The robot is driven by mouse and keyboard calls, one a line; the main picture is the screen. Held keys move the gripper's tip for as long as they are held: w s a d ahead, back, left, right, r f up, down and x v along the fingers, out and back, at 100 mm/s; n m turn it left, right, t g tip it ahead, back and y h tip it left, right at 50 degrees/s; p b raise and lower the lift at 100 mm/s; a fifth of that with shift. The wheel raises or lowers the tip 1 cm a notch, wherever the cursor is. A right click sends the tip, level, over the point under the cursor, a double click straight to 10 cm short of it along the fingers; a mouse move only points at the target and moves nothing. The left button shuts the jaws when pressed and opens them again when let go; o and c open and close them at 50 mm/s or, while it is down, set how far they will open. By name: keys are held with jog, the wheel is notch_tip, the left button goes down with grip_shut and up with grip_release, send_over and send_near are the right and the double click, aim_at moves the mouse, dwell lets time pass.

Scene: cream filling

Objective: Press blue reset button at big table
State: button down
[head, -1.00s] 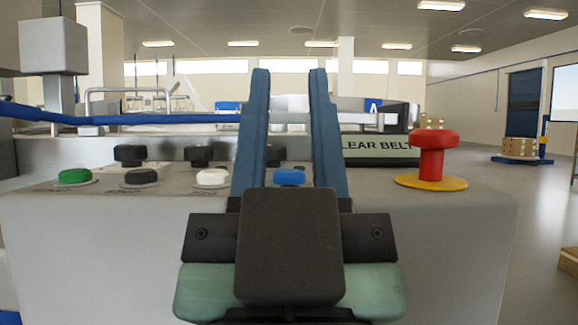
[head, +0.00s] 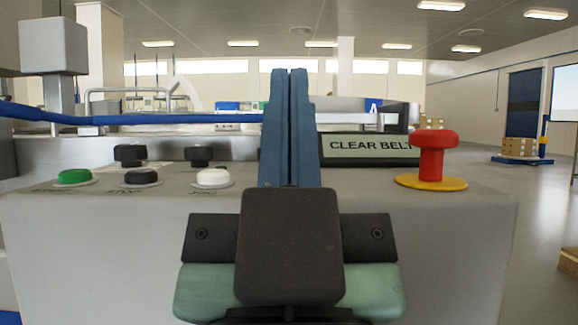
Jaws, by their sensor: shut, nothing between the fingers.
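My gripper (head: 289,75) is in the middle of the head view, its blue fingers pressed together with nothing between them. It stands in front of the grey control panel (head: 110,230) and points up and away over it. The blue reset button is hidden behind the shut fingers. A green button (head: 74,176), a black button (head: 142,176) and a white button (head: 213,177) sit in a row on the panel to the left of the fingers. I cannot tell how far the fingertips are from the blue button.
A red mushroom button (head: 434,150) on a yellow base (head: 431,182) stands up at the panel's right. A display reading "CLEAR BELT" (head: 367,147) is behind the fingers. Black knobs (head: 199,155) stand behind the button row.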

jog(key=shift+r, duration=0.1)
dwell(0.5)
jog(key=w+r+n+g+p, duration=0.1)
jog(key=w+r+p, duration=0.1)
jog(key=r+p, duration=0.9)
jog(key=w+r+g+p, duration=0.1)
jog(key=w+r+p, duration=0.1)
jog(key=r+p, duration=0.9)
jog(key=w+d+f+n+g+p, duration=0.1)
jog(key=w+n+g+p, duration=0.35)
jog(key=p, duration=0.95)
jog(key=w+f+n+g+p, duration=0.1)
jog(key=w+f+g+p, duration=0.1)
jog(key=w+p, duration=0.9)
jog(key=s+f+n+g+y+p, duration=0.2)
jog(key=s+f+n+g+p, duration=0.3)
jog(key=p, duration=3)
jog(key=s+f+g, duration=0.5)
jog(key=s+f, duration=0.1)
jog(key=s, duration=0.3)
jog(key=shift+s+a+f, duration=0.2)
jog(key=shift+s+a, duration=0.05)
jog(key=shift+s, duration=0.05)
